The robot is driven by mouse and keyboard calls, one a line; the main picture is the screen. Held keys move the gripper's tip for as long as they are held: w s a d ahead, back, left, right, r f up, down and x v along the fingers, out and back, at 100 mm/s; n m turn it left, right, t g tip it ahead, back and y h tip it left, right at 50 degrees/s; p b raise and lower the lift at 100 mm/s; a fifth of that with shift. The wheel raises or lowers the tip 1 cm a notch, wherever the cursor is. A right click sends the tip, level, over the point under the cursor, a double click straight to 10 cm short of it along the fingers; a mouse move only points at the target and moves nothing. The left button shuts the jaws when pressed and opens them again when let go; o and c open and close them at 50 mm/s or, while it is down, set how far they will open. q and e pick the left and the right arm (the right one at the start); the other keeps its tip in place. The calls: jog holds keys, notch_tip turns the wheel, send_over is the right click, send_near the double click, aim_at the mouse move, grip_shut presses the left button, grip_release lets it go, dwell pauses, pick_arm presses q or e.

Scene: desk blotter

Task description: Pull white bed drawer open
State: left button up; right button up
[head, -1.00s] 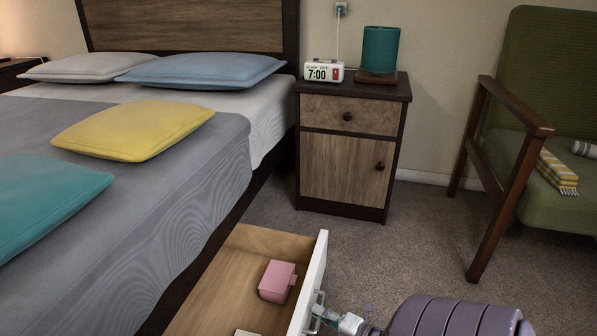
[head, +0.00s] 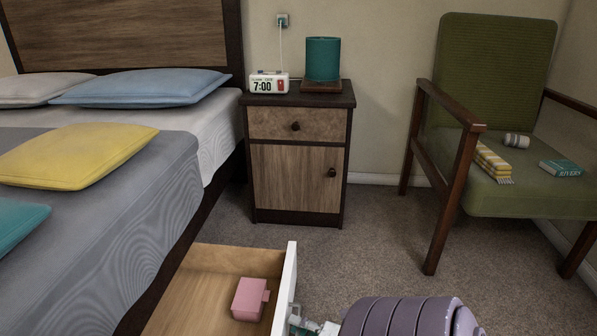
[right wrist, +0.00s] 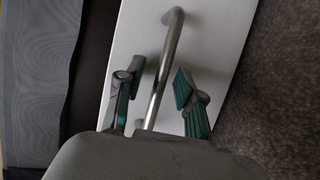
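The white bed drawer (head: 285,285) stands pulled out from under the bed (head: 150,240), its wooden inside showing. A pink box (head: 249,299) lies in it. In the right wrist view the white drawer front (right wrist: 215,35) fills the middle, with a metal bar handle (right wrist: 172,45) across it. My right gripper (right wrist: 158,86) is open, one finger on each side of the handle, with gaps visible on both sides. In the head view my right gripper (head: 308,326) is partly cut off at the bottom edge, beside the drawer front. My left gripper is not in view.
A nightstand (head: 297,170) with an alarm clock (head: 268,84) and a teal lamp (head: 322,60) stands behind the drawer. A green armchair (head: 500,120) stands at the right. Carpet (head: 380,250) between them is clear.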

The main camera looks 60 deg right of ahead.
jog(key=shift+s, duration=0.1)
jog(key=s+r, duration=0.2)
jog(key=s, duration=0.9)
jog(key=shift+s, duration=0.3)
jog(key=shift+a+r, duration=0.1)
